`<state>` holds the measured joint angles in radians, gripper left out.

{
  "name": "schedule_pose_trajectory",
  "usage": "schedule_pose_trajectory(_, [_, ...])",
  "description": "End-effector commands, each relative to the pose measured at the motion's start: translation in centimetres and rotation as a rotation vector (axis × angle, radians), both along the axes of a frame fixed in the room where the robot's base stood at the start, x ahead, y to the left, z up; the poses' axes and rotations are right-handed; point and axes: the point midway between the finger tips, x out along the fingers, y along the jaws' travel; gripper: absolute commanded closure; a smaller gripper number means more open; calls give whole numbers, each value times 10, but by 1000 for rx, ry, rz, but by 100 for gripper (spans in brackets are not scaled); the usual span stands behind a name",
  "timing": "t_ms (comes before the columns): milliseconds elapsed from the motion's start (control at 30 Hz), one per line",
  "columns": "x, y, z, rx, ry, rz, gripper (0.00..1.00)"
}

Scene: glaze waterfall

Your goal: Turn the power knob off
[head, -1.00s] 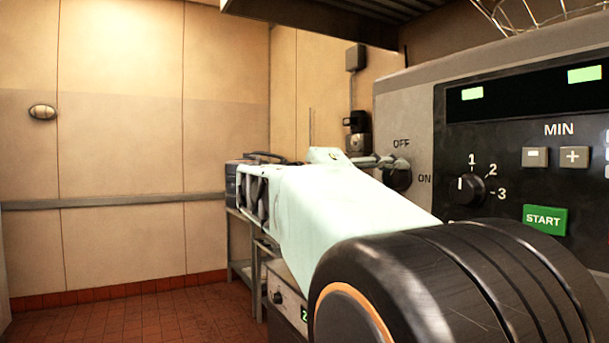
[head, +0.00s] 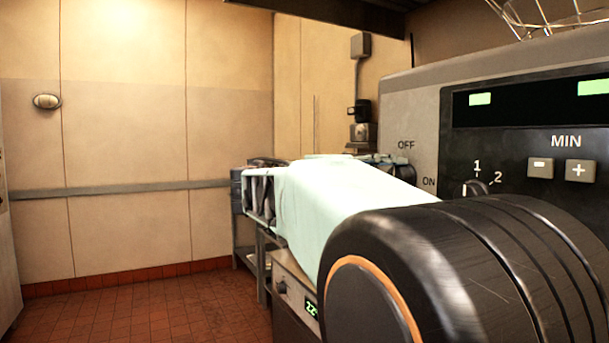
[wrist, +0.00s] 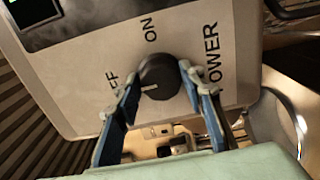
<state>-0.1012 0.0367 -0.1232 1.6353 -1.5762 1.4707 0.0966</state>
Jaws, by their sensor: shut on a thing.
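The power knob (wrist: 158,77) is round and black with a white pointer line, on a light grey panel in the wrist view. Its line lies on the side facing the partly hidden OFF label; the ON label is above. My gripper (wrist: 161,74) has its two blue-and-grey fingers on either side of the knob, shut on it. In the head view the knob (head: 405,172) shows only in part behind my pale arm, beside the OFF and ON labels.
The dark control panel (head: 530,125) has green displays, minus and plus buttons, and a numbered dial (head: 470,188) partly hidden by my arm. A wire basket (head: 545,15) is above. A metal table (head: 262,260) stands beyond my arm. The tiled floor at left is clear.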

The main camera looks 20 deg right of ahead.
Motion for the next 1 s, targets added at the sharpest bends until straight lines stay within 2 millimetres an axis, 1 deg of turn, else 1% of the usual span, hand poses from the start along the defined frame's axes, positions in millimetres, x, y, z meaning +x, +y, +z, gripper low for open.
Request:
schedule_pose_trajectory(433, [0, 0, 0, -2, 12, 1, 87])
schedule_pose_trajectory(467, [0, 0, 0, -2, 12, 1, 62])
schedule_pose_trajectory(600, [0, 0, 0, -2, 11, 1, 47])
schedule_pose_trajectory(867, [0, 0, 0, -1, 11, 0, 46])
schedule_pose_trajectory(1000, [0, 8, 0, -1, 10, 2, 46])
